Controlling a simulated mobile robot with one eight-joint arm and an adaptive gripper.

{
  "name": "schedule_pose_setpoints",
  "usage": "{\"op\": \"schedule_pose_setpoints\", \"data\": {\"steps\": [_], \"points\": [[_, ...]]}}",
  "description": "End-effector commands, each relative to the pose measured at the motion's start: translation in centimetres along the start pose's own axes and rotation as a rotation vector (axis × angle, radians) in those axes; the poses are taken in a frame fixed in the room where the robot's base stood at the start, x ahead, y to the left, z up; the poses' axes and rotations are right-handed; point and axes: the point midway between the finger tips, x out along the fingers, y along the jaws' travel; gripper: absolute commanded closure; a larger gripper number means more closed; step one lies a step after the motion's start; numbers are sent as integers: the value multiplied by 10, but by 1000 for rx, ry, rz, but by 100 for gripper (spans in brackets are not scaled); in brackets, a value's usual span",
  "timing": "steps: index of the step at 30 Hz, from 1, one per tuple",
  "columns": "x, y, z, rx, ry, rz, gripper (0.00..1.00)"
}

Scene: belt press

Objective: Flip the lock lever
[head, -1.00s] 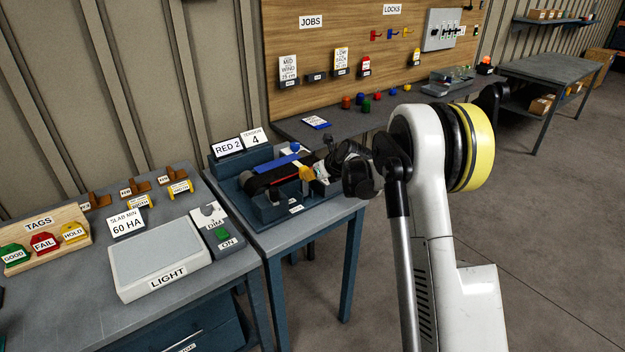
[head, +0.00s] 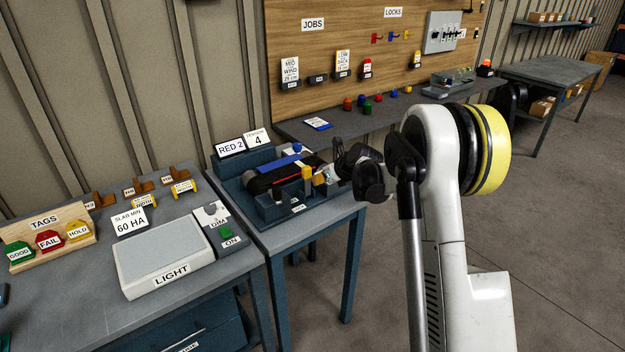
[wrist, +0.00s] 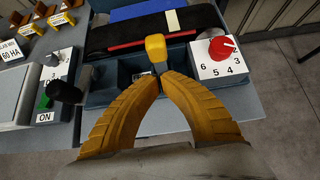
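A lever with a yellow knob (wrist: 156,48) stands at the front of the belt press (head: 262,205), in front of the black belt. In the head view the yellow knob (head: 307,172) stands upright just left of my gripper (head: 320,180). In the wrist view my gripper (wrist: 162,77) has its yellow fingers drawn together, tips at the near side of the lever, just below the knob. Nothing shows held between them. Whether the tips touch the lever's stem, I cannot tell.
A red dial (wrist: 221,48) on a numbered white plate sits right of the lever. A black-knobbed handle (wrist: 64,91) sticks out at left. The light box (head: 165,262) stands on the left bench. A pegboard (head: 380,45) rises behind.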

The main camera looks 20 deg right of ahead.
Motion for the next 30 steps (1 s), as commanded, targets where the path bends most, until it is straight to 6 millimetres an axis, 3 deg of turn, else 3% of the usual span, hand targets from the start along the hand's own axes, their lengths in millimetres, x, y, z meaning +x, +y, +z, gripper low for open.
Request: {"op": "schedule_pose_setpoints", "data": {"steps": [6,12,18,30], "points": [[-44,-1,29,0,-1,0,100],[-72,-1,48,0,-1,0,100],[-83,-1,56,0,-1,0,100],[-84,-1,56,0,-1,0,100]]}}
